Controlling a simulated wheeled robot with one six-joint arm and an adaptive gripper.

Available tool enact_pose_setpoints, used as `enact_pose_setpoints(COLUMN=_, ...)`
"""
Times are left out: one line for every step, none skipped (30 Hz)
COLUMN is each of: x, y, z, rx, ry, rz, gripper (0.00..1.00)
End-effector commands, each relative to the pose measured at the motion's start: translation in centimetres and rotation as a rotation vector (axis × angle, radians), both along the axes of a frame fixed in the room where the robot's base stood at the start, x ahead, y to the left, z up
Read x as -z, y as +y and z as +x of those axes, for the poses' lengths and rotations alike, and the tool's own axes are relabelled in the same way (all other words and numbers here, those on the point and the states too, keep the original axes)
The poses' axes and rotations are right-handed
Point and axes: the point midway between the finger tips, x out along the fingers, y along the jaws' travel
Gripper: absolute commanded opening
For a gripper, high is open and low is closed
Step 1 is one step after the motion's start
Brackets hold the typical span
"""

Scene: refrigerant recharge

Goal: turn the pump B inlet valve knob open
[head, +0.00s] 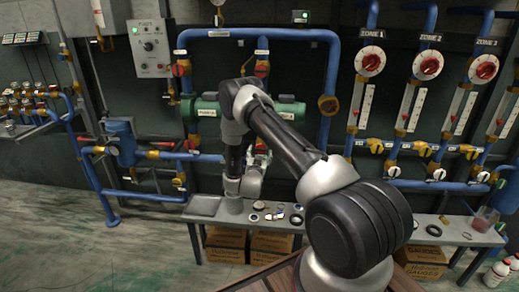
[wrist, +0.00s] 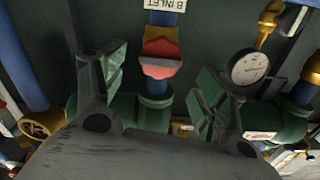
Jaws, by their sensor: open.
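In the wrist view, the pump B inlet valve knob (wrist: 161,59) is red, set on a brass valve body below a white "B INLET" label (wrist: 165,5). My gripper (wrist: 160,84) is open, with one finger to the left of the knob and the other to its lower right. The knob shows in the gap between them, and nothing is held. Contact with the knob cannot be told. In the head view, my arm reaches to the pump area, and the fingers cannot be made out. A red knob (head: 262,146) shows there below the green pump (head: 286,113), partly hidden by my arm.
A pressure gauge (wrist: 250,68) stands close to the right finger in the wrist view. Blue pipes surround the pumps. A grey bench (head: 205,206) with small parts stands below. The control box (head: 150,48) is at upper left, and red zone knobs (head: 372,61) are at right.

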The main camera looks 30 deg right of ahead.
Motion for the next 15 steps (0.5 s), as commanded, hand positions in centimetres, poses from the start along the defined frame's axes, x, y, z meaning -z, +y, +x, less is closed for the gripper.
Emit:
enact_pose_setpoints(x=0.0, y=-0.6, z=0.7, rx=0.002, ry=-0.002, rz=0.0, gripper=0.72)
enact_pose_setpoints(x=0.0, y=-0.9, z=1.2, rx=0.001, ry=-0.001, rz=-0.001, gripper=0.72)
enact_pose_setpoints(x=0.0, y=-1.3, z=1.7, rx=0.001, ry=0.0, rz=0.001, gripper=0.72)
enact_pose_setpoints(x=0.0, y=-1.6, z=2.2, rx=0.002, ry=-0.001, rz=0.001, gripper=0.72)
enact_pose_setpoints(x=0.0, y=-1.9, z=2.5, rx=0.002, ry=-0.001, rz=0.001, gripper=0.72)
enact_pose_setpoints(x=0.0, y=-2.2, z=3.1, rx=0.001, ry=0.0, rz=0.0, gripper=0.72)
enact_pose_setpoints(x=0.0, y=-2.4, z=3.4, rx=0.001, ry=0.001, rz=-0.001, gripper=0.72)
enact_pose_setpoints(x=0.0, y=-2.6, z=3.8, rx=0.0, ry=0.001, rz=-0.001, gripper=0.72)
enact_pose_setpoints(x=0.0, y=-2.8, z=4.1, rx=0.0, ry=0.001, rz=0.001, gripper=0.72)
enact_pose_setpoints(x=0.0, y=-3.0, z=4.4, rx=0.0, ry=0.002, rz=0.001, gripper=0.72)
enact_pose_setpoints(x=0.0, y=-3.1, z=4.5, rx=0.0, ry=0.001, rz=0.001, gripper=0.72)
enact_pose_setpoints(x=0.0, y=-3.2, z=4.7, rx=0.0, ry=0.001, rz=0.001, gripper=0.72)
enact_pose_setpoints(x=0.0, y=-3.3, z=4.8, rx=0.0, ry=0.001, rz=0.001, gripper=0.72)
enact_pose_setpoints(x=0.0, y=-3.3, z=4.9, rx=0.0, ry=0.002, rz=0.0, gripper=0.72)
enact_pose_setpoints(x=0.0, y=-3.4, z=4.9, rx=0.0, ry=0.002, rz=0.0, gripper=0.72)
